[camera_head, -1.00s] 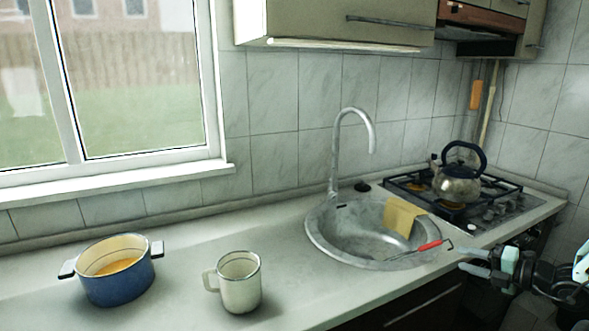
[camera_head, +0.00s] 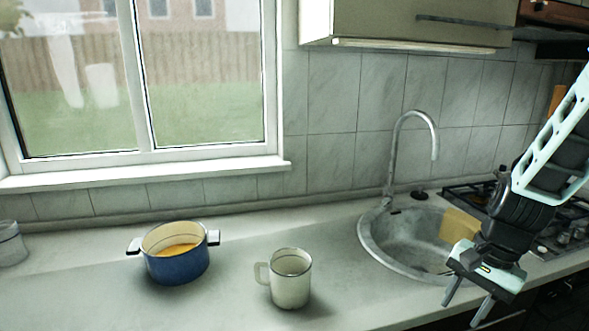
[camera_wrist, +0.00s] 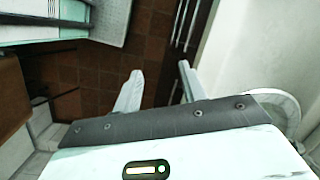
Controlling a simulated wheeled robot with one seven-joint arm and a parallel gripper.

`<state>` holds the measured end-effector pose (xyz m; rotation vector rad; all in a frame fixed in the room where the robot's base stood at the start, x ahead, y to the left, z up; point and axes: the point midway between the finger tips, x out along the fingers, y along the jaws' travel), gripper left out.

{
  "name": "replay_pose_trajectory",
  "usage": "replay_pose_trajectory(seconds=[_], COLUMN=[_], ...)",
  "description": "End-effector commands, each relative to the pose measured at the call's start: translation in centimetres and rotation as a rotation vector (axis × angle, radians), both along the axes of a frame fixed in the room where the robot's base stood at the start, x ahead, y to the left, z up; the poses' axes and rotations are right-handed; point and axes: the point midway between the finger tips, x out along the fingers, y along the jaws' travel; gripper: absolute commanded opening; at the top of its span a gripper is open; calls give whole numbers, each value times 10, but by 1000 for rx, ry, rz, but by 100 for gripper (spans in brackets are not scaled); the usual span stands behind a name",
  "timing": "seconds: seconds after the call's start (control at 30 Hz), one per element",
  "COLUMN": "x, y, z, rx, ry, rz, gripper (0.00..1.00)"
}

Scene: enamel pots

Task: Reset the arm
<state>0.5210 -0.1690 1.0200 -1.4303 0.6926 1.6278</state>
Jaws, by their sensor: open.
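My gripper (camera_head: 463,306) is at the right of the head view, in front of the sink and pointing down. Its two fingers are apart and nothing is between them. In the wrist view my gripper (camera_wrist: 156,90) shows both fingers spread, with the brown tiled floor (camera_wrist: 100,65) and dark cabinet fronts beyond them. My arm comes down from the upper right and hides part of the stove and the sink's right side.
A blue pot (camera_head: 178,266) with orange contents and a white mug (camera_head: 290,284) stand on the counter (camera_head: 110,300). The sink (camera_head: 372,246) holds a yellow cloth (camera_head: 458,226) on its rim. A clear container (camera_head: 11,246) is at far left. The stove (camera_head: 560,236) is partly hidden.

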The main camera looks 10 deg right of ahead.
Motion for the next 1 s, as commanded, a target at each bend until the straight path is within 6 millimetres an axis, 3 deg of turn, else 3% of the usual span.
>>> replay_pose_trajectory(seconds=[0.1, 0.37, 0.43, 0.57, 0.73, 0.9, 1.0], x=[-1, 1, -6, -32, -82, -123, -132], y=[18, 52, 82, 137, 198, 227, 232], z=[18, 50, 52, 57, 64, 68, 69], rx=[-132, -337, -308, -247, -180, -144, -138], ry=[-122, -337, -334, -318, -284, -249, -240], rz=[378, 1022, 1112, 1278, 1511, 1668, 1698], gripper=[42, 42, 42, 42, 42, 42, 42])
